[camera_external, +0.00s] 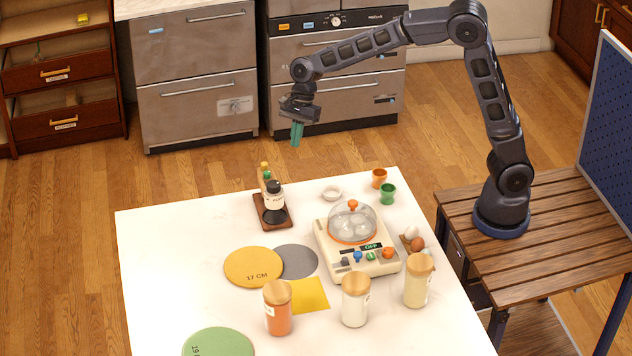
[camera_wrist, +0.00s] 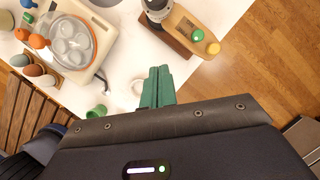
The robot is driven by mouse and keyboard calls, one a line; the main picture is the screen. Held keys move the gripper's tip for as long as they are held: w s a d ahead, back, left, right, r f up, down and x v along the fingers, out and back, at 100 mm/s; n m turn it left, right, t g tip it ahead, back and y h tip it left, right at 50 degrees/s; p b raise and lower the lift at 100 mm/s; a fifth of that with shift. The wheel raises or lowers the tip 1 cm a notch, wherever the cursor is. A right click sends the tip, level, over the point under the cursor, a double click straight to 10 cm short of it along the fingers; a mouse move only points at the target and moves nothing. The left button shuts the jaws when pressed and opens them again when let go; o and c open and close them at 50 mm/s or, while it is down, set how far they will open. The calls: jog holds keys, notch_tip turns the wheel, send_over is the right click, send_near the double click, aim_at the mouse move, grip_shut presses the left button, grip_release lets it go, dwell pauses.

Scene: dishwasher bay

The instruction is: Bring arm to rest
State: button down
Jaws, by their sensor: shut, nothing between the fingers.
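My gripper (camera_external: 297,134) has green fingers that are shut with nothing between them. In the external view it hangs in the air past the far edge of the white table (camera_external: 160,270), pointing down, touching nothing. My arm reaches left from its base on the slatted wooden bench (camera_external: 560,220), bent high at the elbow. In the wrist view the shut green fingers (camera_wrist: 157,88) appear in front of the table's edge, near a small white dish (camera_wrist: 137,87).
On the table are an egg cooker (camera_external: 357,247), a bottle stand (camera_external: 272,212), an orange cup (camera_external: 379,177), a green cup (camera_external: 388,194), eggs (camera_external: 412,238), several lidded jars and round mats. Steel drawer units (camera_external: 195,75) stand behind. A blue pegboard (camera_external: 610,130) rises at right.

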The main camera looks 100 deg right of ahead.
jog(key=s+a+r+n+h, duration=0.1)
jog(key=s+a+r+n, duration=0.5)
jog(key=s, duration=0.4)
jog(key=s+a+r+n, duration=0.4)
jog(key=s+a+n, duration=0.3)
jog(key=s, duration=0.3)
jog(key=s+a+f+n+t+h, duration=0.1)
jog(key=s+a+n, duration=0.2)
jog(key=s+n, duration=0.3)
jog(key=s+a+f+n+h, duration=0.1)
jog(key=s+a+n, duration=0.2)
jog(key=s+n, duration=0.4)
jog(key=s, duration=0.6)
jog(key=shift+s+a+t, duration=0.15)
jog(key=shift+s+t, duration=0.2)
jog(key=shift+t, duration=0.05)
jog(key=c, duration=2.1)
grip_release()
